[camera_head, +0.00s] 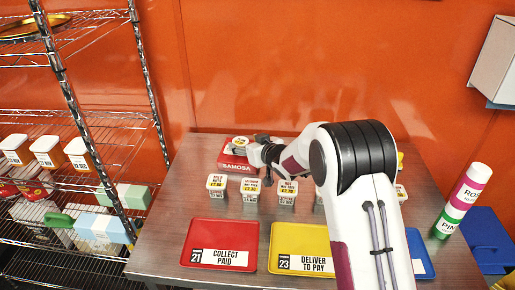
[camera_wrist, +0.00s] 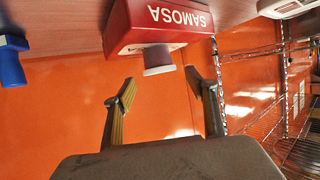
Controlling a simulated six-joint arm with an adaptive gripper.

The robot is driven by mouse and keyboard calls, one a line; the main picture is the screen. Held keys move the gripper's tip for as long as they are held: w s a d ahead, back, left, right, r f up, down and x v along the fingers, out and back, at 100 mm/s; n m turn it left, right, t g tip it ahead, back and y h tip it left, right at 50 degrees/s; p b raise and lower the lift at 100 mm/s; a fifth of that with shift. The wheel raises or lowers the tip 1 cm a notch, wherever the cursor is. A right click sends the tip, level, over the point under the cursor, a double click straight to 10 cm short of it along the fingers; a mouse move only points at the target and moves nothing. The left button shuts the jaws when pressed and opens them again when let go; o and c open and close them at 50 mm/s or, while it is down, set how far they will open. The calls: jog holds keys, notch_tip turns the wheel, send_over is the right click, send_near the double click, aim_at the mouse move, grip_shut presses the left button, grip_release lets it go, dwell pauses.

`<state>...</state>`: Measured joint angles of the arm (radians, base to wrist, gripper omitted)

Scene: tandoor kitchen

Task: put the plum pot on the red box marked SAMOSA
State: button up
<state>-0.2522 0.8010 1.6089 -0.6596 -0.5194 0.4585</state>
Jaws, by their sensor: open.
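The red box marked SAMOSA (camera_head: 226,159) stands at the back of the table in the head view. It also shows in the wrist view (camera_wrist: 128,28), which is upside down. There, a small mauve-grey pot with a paler end (camera_wrist: 157,56), which looks like the plum pot, stands upright on the box's top face. My gripper (camera_wrist: 160,84) is open, its two fingers apart on either side of the pot's line and just clear of it.
Small white price-marked tubs (camera_head: 217,186) stand in a row before the box. Red (camera_head: 205,233) and yellow (camera_head: 298,237) trays lie at the front. A blue item (camera_wrist: 12,62) shows in the wrist view. A wire rack (camera_head: 62,100) stands left, close to the table.

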jog(key=v, duration=0.8)
jog(key=shift+s+d, duration=0.2)
jog(key=shift+s, duration=0.15)
jog(key=shift+r, duration=0.2)
dwell(0.5)
jog(key=s+d+r+m+h, duration=0.2)
jog(key=s+d+r+h, duration=0.1)
jog(key=s+d+r, duration=0.5)
jog(key=s+d+r+m+h, duration=0.2)
jog(key=s+d+r+h, duration=0.4)
jog(key=d, duration=0.5)
jog(key=s+d+f+m+g, duration=0.1)
jog(key=s+g, duration=0.1)
jog(key=s, duration=0.8)
jog(key=s+d+f+m+g+y, duration=0.1)
jog(key=s, duration=1)
jog(key=s+d+f+g, duration=0.1)
jog(key=s+d+g, duration=0.1)
jog(key=s, duration=0.8)
jog(key=shift+s+f+m+g+y, duration=0.3)
jog(key=shift+s+f+m, duration=0.1)
